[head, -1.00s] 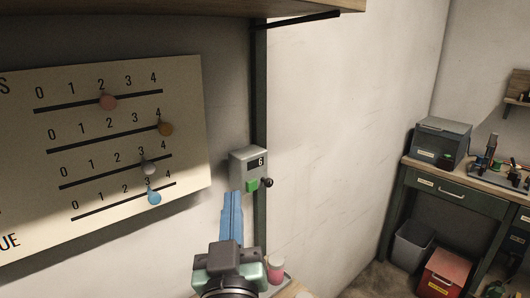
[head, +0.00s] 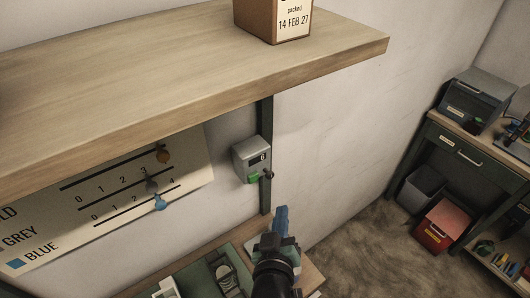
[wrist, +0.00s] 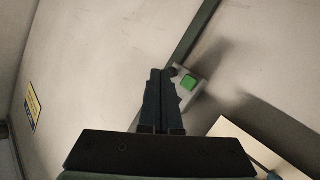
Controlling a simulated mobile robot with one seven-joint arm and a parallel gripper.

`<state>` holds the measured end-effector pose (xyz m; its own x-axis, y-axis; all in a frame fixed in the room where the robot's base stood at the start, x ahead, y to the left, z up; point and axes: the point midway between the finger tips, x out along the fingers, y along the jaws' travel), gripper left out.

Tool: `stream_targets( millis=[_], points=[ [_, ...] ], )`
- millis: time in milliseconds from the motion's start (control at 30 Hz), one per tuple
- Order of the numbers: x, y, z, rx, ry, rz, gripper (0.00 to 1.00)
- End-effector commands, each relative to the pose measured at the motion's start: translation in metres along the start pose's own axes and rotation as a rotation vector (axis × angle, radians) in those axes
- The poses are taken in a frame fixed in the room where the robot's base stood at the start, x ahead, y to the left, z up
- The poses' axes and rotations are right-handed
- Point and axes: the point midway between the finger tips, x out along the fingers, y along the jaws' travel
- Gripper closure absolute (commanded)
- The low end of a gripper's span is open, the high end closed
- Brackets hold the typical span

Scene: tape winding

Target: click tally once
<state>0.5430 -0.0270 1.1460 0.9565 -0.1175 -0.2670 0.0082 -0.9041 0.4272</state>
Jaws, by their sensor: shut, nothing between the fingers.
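The display digit is too small to read surely now. My gripper (head: 281,209) has its blue fingers together, empty, below and right of the counter, apart from it in the head view. The fingers hide part of the counter there.
A wooden shelf (head: 180,80) with a brown box (head: 272,20) overhangs the counter. A board with sliders (head: 120,205) hangs at left. Below is a bench (head: 312,275) with a green tray. A side workbench (head: 465,150) and bins stand at right, with open floor between.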

Motion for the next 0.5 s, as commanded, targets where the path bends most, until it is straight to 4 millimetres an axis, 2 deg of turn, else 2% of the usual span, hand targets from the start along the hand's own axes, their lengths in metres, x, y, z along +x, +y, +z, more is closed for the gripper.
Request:
stream_targets(
  millis=[133, 500],
  points=[
    [-0.0061, -0.0004, 0.0043, -0.017, -0.026, -0.011, 1.0],
    [-0.0062, -0.0015, 0.0074, -0.02, -0.029, -0.012, 1.0]
  ],
)
